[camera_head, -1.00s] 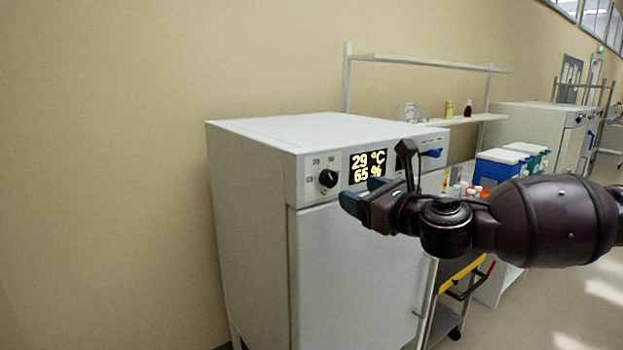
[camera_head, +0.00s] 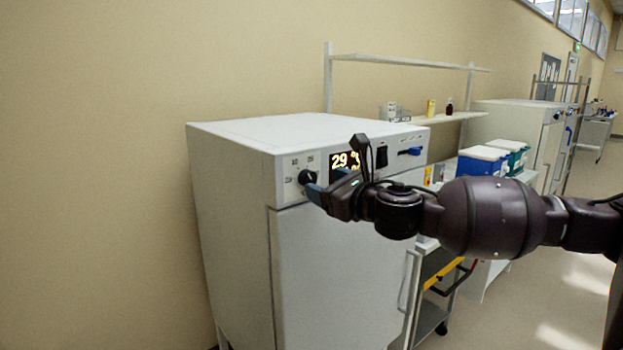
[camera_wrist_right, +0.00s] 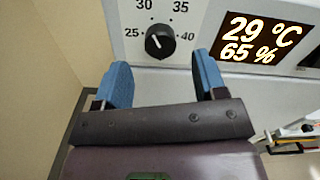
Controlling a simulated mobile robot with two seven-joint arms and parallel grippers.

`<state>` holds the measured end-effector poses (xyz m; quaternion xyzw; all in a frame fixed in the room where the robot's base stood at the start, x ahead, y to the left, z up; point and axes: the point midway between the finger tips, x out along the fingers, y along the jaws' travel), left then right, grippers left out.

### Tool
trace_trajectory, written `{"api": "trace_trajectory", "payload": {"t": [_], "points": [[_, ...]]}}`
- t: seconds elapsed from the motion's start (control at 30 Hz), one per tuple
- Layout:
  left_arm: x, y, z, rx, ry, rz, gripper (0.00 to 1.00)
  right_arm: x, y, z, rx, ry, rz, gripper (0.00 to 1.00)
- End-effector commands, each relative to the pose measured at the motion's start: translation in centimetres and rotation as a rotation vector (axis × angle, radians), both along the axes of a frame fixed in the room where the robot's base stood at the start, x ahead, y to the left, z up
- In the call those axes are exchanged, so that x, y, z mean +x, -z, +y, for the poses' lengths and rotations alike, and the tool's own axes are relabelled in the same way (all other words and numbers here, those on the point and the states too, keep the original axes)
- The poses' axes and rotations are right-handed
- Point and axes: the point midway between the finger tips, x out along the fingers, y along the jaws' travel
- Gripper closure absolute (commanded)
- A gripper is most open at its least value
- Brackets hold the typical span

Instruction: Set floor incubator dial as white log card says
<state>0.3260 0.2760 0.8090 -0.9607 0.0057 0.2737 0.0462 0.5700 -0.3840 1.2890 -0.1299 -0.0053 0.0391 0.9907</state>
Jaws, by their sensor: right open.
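The floor incubator (camera_head: 335,275) is a white cabinet with a control panel along its top front. Its black dial (camera_head: 307,177) sits at the panel's left end. In the right wrist view the dial (camera_wrist_right: 159,41) has marks 25, 30, 35 and 40 around it, and its small white pointer line is turned to the upper left. The display (camera_wrist_right: 263,42) reads 29 °C and 65 %. My right gripper (camera_head: 322,192) is open in front of the panel, just below the dial. Its blue fingers (camera_wrist_right: 161,72) stand either side of the dial's line, apart from it. No white log card shows. My left gripper is out of view.
A black switch (camera_head: 382,157) and a blue part (camera_head: 411,152) are on the panel's right. A cart (camera_head: 437,290), a blue box (camera_head: 482,162) and a wall shelf (camera_head: 455,117) stand beyond the incubator. Floor at right is clear.

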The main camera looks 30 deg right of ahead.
Motion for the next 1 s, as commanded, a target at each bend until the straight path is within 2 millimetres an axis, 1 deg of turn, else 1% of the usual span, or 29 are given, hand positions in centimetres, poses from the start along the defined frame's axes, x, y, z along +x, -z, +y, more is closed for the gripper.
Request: {"api": "trace_trajectory", "payload": {"t": [0.1,0.4,0.6,0.83,0.87,1.0], "points": [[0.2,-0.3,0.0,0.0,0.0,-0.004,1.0,1.5,-0.2,0.1,0.003,0.001,-0.003,0.35],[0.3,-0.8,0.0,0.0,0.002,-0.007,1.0,4.6,-0.1,0.3,0.002,0.001,-0.002,0.35],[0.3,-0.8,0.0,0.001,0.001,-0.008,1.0,5.3,0.0,0.4,0.0,0.0,0.0,0.35],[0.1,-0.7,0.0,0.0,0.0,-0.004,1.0,5.3,0.0,0.4,0.0,0.001,0.001,0.35],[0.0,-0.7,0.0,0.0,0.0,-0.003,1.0,5.3,0.0,0.4,0.0,0.001,0.001,0.37],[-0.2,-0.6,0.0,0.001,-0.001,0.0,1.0,5.3,0.0,0.4,0.0,0.001,0.0,0.58]]}}
